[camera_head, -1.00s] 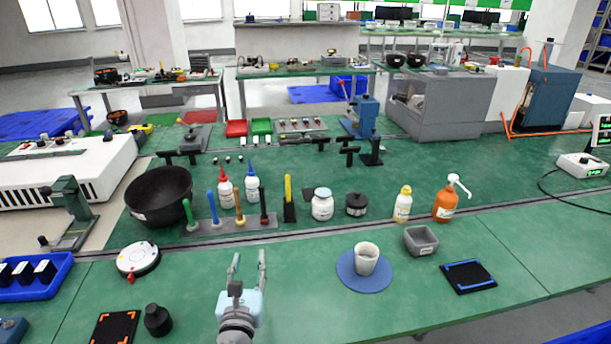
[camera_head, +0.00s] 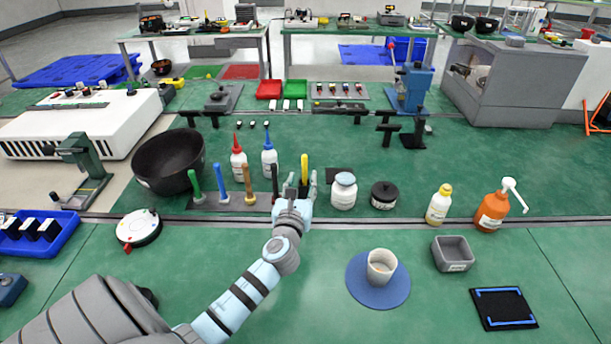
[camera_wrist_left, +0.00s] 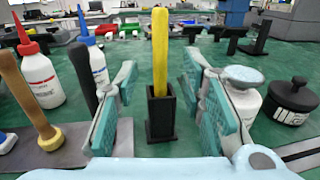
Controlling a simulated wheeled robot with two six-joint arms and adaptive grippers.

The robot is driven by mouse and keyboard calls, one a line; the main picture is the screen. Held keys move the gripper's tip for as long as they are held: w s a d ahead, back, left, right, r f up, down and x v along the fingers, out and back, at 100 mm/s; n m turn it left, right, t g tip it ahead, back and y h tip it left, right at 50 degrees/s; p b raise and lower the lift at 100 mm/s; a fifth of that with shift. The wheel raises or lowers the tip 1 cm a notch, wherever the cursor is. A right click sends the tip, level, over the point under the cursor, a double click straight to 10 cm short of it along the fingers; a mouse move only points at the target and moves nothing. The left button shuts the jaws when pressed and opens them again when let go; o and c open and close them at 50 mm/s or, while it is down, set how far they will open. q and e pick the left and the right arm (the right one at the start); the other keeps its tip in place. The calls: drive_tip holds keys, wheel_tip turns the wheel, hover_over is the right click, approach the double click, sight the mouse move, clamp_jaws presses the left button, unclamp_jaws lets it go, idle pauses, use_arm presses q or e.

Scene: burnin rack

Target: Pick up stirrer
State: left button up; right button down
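The yellow stirrer (camera_head: 304,165) stands upright in a small black square holder on the green bench. In the left wrist view the yellow stirrer (camera_wrist_left: 160,50) rises from the black holder (camera_wrist_left: 160,117). My left gripper (camera_head: 300,186) is open, its fingers spread on either side of the stirrer and holder. In the left wrist view the gripper's teal pads (camera_wrist_left: 160,80) show gaps to the stirrer on both sides. In the head view the fingers partly hide the holder. My right gripper is not in view.
A grey rack (camera_head: 232,203) with green, blue, wooden and black sticks stands close on the left. A white-lidded jar (camera_head: 343,192) and a black pot (camera_head: 384,195) stand on the right. A cup (camera_head: 381,264) sits on a blue mat (camera_head: 362,293) nearer the front.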

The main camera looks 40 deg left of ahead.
sight(304, 174)
use_arm(q)
drive_tip(key=b+x, duration=0.1)
drive_tip(key=x, duration=0.3)
drive_tip(key=shift+w+a+f, duration=0.1)
drive_tip(key=shift+w+f, duration=0.1)
drive_tip(key=shift+w, duration=0.05)
clamp_jaws()
drive_tip(key=shift+r, duration=0.15)
